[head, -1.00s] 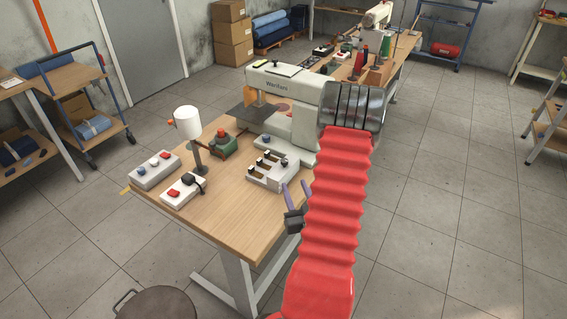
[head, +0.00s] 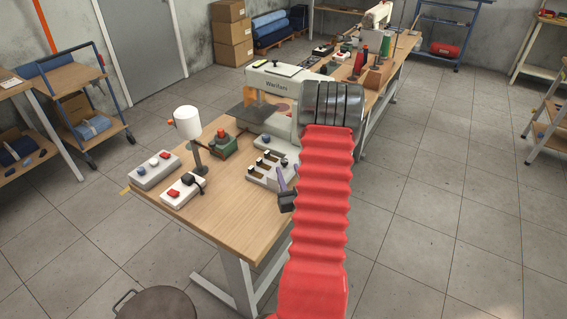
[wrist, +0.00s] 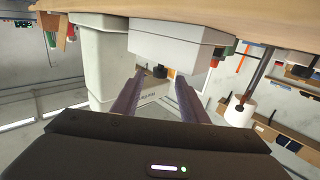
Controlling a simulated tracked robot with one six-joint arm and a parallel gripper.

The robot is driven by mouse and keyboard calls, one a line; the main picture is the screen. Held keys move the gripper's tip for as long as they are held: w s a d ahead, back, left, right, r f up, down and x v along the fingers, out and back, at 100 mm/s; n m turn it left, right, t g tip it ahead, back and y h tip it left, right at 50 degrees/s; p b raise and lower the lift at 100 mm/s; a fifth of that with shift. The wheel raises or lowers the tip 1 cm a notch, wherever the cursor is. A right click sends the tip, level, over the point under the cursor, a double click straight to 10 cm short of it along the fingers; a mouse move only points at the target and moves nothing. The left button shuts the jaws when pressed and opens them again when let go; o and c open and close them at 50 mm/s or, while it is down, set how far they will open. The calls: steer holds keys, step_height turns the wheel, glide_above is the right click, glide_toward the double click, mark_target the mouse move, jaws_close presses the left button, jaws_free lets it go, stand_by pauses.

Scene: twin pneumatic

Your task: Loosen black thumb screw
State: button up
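A white block (head: 284,178) with several small black knobs (head: 260,161) stands near the right edge of the sewing table. I cannot tell from the head view which knob is the black thumb screw. In the wrist view, which shows the scene upside down, one black knob (wrist: 160,71) stands on a white block (wrist: 172,47), in line with the gap between my fingers. My gripper (wrist: 159,76) is open, its two purple fingers parallel and empty. In the head view my gripper (head: 286,178) is at the block's near right side. My red arm hides part of the machine.
The cream sewing machine (head: 274,84) stands behind the block. A white spool (head: 187,122) on a stand and two control boxes (head: 155,170) (head: 182,190) are on the table's left. The wooden tabletop (head: 225,217) is clear in front. A round stool (head: 156,304) is below.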

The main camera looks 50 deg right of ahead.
mark_target(285, 164)
steer(key=x, duration=0.6)
steer(key=shift+c, duration=0.5)
steer(key=c, duration=0.9)
steer(key=shift+a, duration=0.15)
jaws_close()
